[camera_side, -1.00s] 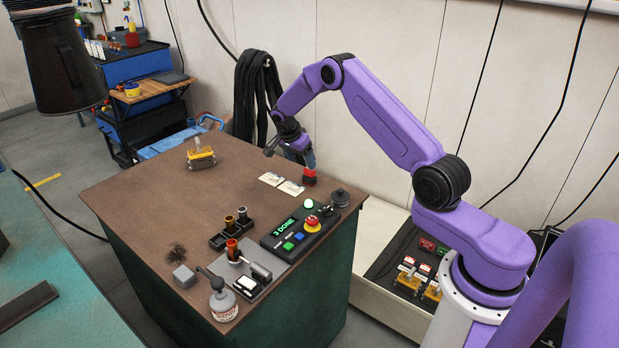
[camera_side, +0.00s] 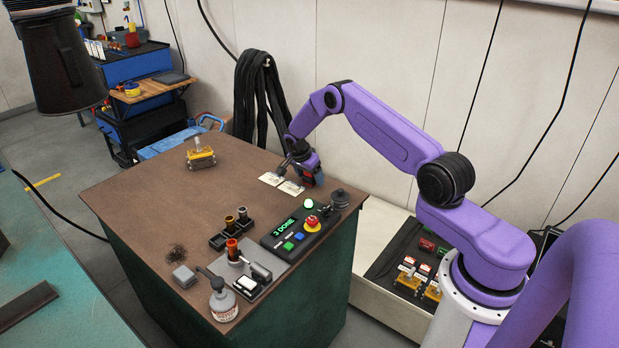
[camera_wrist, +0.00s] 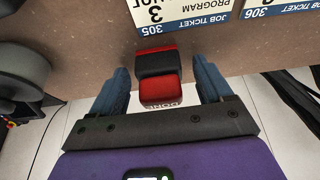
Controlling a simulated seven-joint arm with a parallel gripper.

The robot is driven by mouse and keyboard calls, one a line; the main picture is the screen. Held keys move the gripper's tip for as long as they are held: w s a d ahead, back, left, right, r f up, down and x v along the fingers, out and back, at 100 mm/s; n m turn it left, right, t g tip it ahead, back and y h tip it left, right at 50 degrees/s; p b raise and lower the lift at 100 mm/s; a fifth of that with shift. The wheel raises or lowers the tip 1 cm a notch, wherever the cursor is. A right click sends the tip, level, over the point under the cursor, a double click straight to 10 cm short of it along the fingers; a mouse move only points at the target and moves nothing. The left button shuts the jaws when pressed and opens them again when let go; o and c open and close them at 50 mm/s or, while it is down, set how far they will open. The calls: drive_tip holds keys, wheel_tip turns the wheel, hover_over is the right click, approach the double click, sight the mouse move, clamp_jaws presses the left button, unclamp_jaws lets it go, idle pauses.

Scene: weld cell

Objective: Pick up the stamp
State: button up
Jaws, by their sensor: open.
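The stamp (camera_wrist: 158,77) is a small black and red block with lettering on its near face, in the middle of the wrist view. It sits at the table's edge by the job tickets. My gripper (camera_wrist: 159,82) is open, with one blue finger on each side of the stamp and a visible gap on both sides. In the side view my gripper (camera_side: 306,172) is low at the table's far right edge, beside the tickets, and hides most or all of the stamp.
Two white job tickets (camera_side: 280,183) lie flat beside my gripper. A dark round knob-like object (camera_side: 340,198) and a control panel (camera_side: 300,228) with a red button stand nearer the camera. A yellow clamp-like part (camera_side: 201,158) is at the far left. The brown tabletop (camera_side: 160,210) is clear mid-left.

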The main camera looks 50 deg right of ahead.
drive_tip(key=c, duration=1.1)
drive_tip(key=shift+o, duration=0.2)
drive_tip(key=shift+r, duration=0.15)
drive_tip(key=shift+r, duration=0.65)
drive_tip(key=s+a+r, duration=0.2)
drive_tip(key=s+r, duration=0.3)
drive_tip(key=s, duration=0.1)
drive_tip(key=s+a+r, duration=0.3)
drive_tip(key=s+r, duration=0.3)
drive_tip(key=s, duration=0.1)
drive_tip(key=shift+a+r, duration=0.2)
drive_tip(key=shift+a, duration=0.1)
drive_tip(key=shift+w, duration=0.1)
